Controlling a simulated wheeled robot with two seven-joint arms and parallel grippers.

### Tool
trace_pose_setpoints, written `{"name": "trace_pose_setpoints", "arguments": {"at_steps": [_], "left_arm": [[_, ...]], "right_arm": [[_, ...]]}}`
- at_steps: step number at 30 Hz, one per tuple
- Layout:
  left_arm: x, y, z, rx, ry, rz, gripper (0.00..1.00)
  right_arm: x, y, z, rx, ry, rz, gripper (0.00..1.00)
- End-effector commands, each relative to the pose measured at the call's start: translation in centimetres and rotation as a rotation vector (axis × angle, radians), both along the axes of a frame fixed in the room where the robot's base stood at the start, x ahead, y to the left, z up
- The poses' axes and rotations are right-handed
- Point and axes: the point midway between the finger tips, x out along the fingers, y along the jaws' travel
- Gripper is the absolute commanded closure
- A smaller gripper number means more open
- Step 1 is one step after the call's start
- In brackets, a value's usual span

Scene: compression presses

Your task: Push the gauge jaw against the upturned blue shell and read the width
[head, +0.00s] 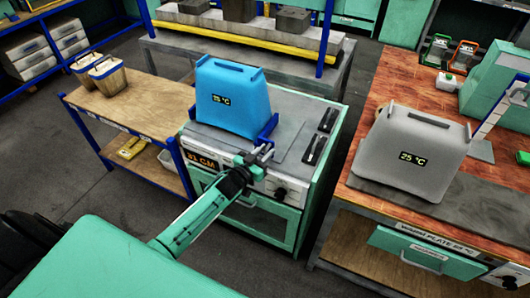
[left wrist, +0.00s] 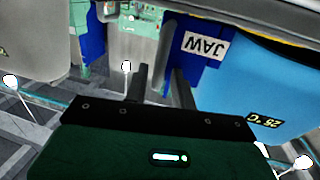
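The upturned blue shell (head: 233,97) stands on the gauge's grey top in the head view, its display reading 25 °C. It also shows at the right of the left wrist view (left wrist: 262,85). The blue gauge jaw (head: 268,129) stands at the shell's right side. Its JAW label shows in the left wrist view (left wrist: 205,46); I cannot tell whether jaw and shell touch. The gauge readout (head: 202,161) appears to show 31 CM. My left gripper (head: 258,155) is beside the jaw, its fingers (left wrist: 161,88) apart with nothing visible between them. My right gripper is out of view.
A grey shell (head: 412,152) reading 25 °C stands on the right bench's dark plate (head: 375,184). Wooden containers (head: 100,72) stand on the left side table. A press bench with a yellow bar (head: 240,51) is behind.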

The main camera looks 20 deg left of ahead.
Motion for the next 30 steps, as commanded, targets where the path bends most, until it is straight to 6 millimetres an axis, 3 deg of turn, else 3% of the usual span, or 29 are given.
{"name": "trace_pose_setpoints", "arguments": {"at_steps": [8,24,30], "left_arm": [[-1.3,0.3,-0.1,0.0,0.0,0.0,0.74],[-10.2,2.4,-0.2,0.0,0.001,0.0,0.74],[-12.5,3.0,-0.2,0.0,0.001,0.0,0.74]], "right_arm": [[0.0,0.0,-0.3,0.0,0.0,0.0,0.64],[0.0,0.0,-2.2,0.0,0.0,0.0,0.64],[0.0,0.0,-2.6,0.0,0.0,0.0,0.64]]}}
